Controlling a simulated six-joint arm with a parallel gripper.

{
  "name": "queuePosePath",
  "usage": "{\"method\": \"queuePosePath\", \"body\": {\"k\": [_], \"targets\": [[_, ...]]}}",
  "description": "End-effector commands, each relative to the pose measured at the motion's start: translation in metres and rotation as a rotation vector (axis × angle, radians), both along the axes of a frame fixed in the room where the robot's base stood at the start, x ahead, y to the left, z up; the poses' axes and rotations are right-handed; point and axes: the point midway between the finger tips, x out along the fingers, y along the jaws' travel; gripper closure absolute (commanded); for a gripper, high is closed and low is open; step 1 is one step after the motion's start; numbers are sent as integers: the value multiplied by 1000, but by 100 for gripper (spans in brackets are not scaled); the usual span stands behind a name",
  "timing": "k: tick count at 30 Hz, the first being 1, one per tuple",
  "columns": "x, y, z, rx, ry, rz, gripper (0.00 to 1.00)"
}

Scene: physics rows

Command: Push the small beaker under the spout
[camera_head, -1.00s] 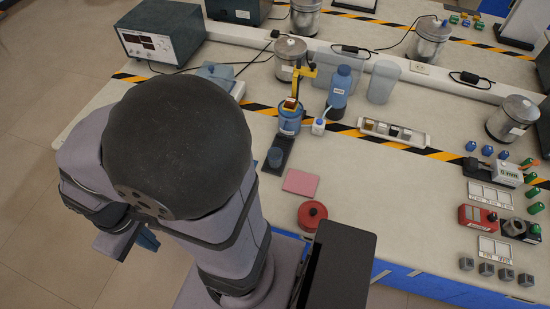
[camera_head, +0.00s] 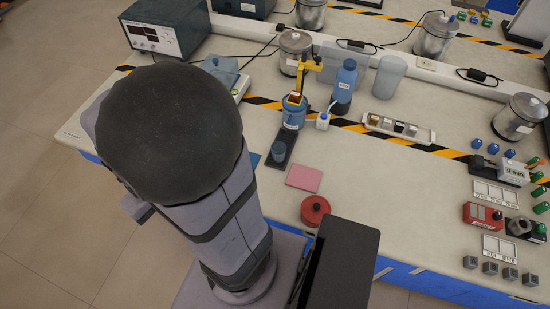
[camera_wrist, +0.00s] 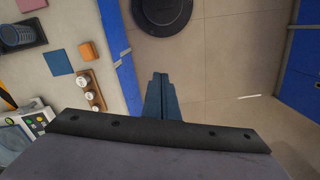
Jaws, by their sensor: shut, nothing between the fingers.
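The small beaker (camera_head: 278,150) is a dark blue-grey cup standing on a black strip (camera_head: 285,138) in the head view. The yellow spout (camera_head: 304,72) rises over a blue container (camera_head: 293,113) at the strip's far end, and the beaker stands at the near end, apart from it. The beaker also shows at the upper left of the wrist view (camera_wrist: 17,36). My gripper (camera_wrist: 160,77) has its blue fingers together and empty, over the floor beyond the table's edge, well away from the beaker. In the head view my arm hides the gripper.
A blue bottle (camera_head: 344,84) stands near the spout. In the wrist view, a blue square (camera_wrist: 58,61), an orange block (camera_wrist: 88,50) and a wooden weight holder (camera_wrist: 91,91) lie near the table edge.

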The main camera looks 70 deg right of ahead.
Motion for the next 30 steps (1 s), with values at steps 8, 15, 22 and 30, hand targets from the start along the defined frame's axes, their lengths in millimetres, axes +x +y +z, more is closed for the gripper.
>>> {"method": "queuePosePath", "body": {"k": [8,15,22,30], "targets": [[-47,-73,-33,39,70,-413,100],[-91,-135,-53,66,82,-749,100],[-131,-185,-65,71,71,-990,100],[-141,-248,-60,15,17,-1141,100]]}}
